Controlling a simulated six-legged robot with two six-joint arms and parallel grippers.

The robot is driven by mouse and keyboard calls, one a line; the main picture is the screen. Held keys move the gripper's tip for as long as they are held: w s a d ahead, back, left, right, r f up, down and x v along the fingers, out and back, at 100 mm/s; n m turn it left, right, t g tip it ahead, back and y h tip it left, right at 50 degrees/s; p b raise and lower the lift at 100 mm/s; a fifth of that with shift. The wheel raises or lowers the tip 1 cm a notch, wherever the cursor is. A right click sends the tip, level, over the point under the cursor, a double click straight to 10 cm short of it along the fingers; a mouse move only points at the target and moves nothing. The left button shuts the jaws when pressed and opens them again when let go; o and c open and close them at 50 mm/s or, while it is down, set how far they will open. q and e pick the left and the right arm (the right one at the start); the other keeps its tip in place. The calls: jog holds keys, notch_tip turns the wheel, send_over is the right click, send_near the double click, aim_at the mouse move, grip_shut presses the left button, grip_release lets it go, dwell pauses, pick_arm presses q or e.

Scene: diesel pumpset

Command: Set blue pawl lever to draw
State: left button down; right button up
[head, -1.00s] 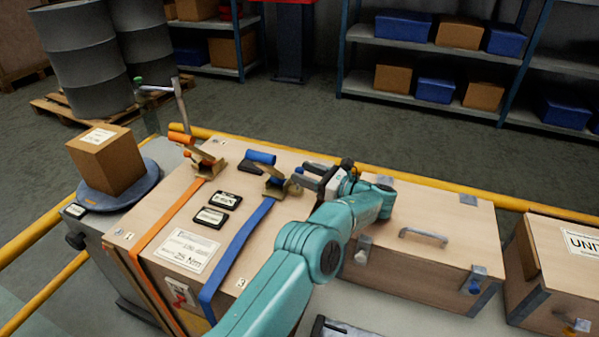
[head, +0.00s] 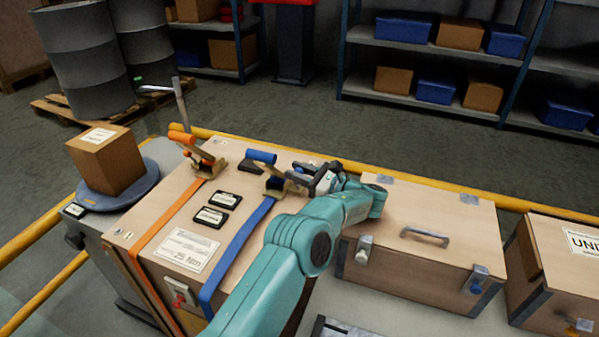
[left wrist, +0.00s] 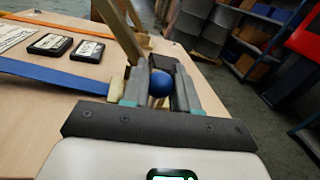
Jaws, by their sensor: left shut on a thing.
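The blue ratchet buckle (head: 274,184) sits on the wooden crate (head: 147,232), with its blue strap (head: 236,247) running toward the front. Its blue handle grip (head: 261,157) lies at the back. My left gripper (head: 294,181) is at the right side of this buckle. In the left wrist view, the round blue knob of the pawl lever (left wrist: 161,83) is between the fingers, and the gripper (left wrist: 160,95) is shut on it. The fingers hide much of the lever, so its exact setting cannot be told. My right gripper is not in view.
An orange ratchet (head: 205,165) with an orange strap (head: 165,220) is left of the blue one. Two black labels (head: 224,200) lie between the straps. A lidded wooden box (head: 440,210) with a handle stands right of my arm. A yellow rail (head: 450,186) runs behind.

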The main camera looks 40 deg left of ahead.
pick_arm(q)
jog(key=n, duration=0.1)
jog(key=s+n+b, duration=0.1)
jog(key=n+b, duration=0.1)
jog(key=shift+s+d+f+y, duration=0.25)
jog(key=shift+s+d+y, duration=0.05)
jog(key=shift+s+n, duration=0.2)
jog(key=shift+n, duration=0.4)
jog(key=shift+r, duration=0.1)
jog(key=c, duration=0.9)
grip_release()
notch_tip(320, 180, up, 20)
jog(key=p, duration=0.5)
